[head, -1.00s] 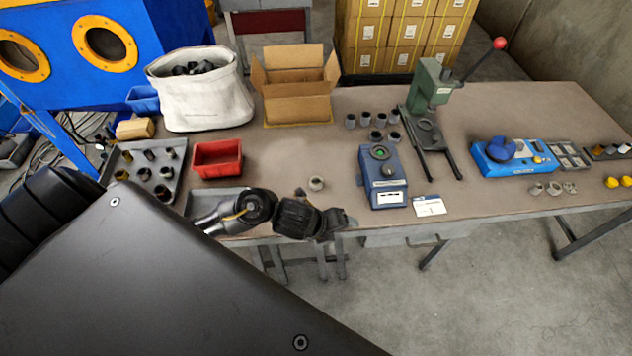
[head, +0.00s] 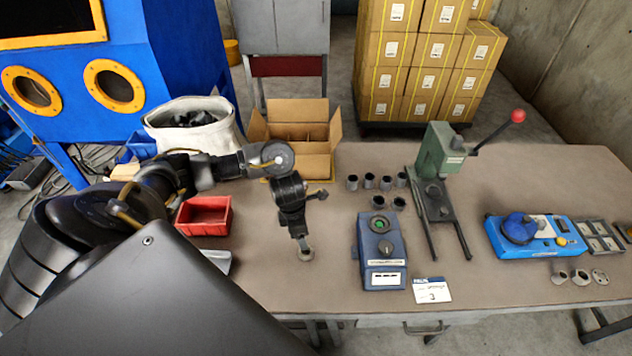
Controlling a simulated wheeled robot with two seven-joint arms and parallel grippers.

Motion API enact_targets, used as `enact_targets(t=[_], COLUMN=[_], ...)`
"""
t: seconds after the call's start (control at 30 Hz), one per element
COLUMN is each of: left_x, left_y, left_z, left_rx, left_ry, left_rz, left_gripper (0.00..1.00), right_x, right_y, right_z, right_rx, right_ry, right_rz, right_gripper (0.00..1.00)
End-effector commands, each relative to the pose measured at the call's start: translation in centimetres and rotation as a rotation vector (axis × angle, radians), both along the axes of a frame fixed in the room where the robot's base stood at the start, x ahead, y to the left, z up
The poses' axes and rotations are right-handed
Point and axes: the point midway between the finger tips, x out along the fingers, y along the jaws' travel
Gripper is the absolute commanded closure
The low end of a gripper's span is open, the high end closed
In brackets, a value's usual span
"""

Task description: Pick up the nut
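A small grey round nut (head: 306,254) lies on the brown table, left of the blue box with the dial. My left arm reaches in from the left, and its gripper (head: 304,244) points down right at the nut. The fingertips are at or just above the nut and partly cover it. The fingers are too small in the picture to tell whether they are apart or closed on it. My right gripper does not show.
A blue dial device (head: 382,262) and a white card (head: 431,290) stand right of the nut. A green press (head: 440,170) is behind them, with several dark cylinders nearby. A red bin (head: 204,216) and an open cardboard box (head: 303,155) are left and behind.

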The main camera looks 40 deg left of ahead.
Motion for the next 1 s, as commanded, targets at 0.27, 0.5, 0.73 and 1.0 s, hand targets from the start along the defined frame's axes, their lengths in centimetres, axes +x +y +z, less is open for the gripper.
enact_targets(t=[0.27, 0.5, 0.73, 1.0], left_x=[0.1, 0.4, 0.4, 0.9], left_y=[-0.4, -0.5, -0.5, -0.7], left_z=[-2.7, -5.3, -5.9, -9.5], left_rx=[-0.003, 0.0, 0.0, -0.002], left_ry=[0.005, 0.003, 0.003, 0.004], left_rz=[-0.001, 0.001, 0.002, 0.004], left_gripper=[0.32, 0.32, 0.32, 0.32], right_x=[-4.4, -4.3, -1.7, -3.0], right_y=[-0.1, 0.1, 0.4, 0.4], right_z=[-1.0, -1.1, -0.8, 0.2], right_rx=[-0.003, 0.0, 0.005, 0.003], right_ry=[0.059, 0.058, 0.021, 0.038], right_rz=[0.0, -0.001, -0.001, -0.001], right_gripper=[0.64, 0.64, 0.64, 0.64])
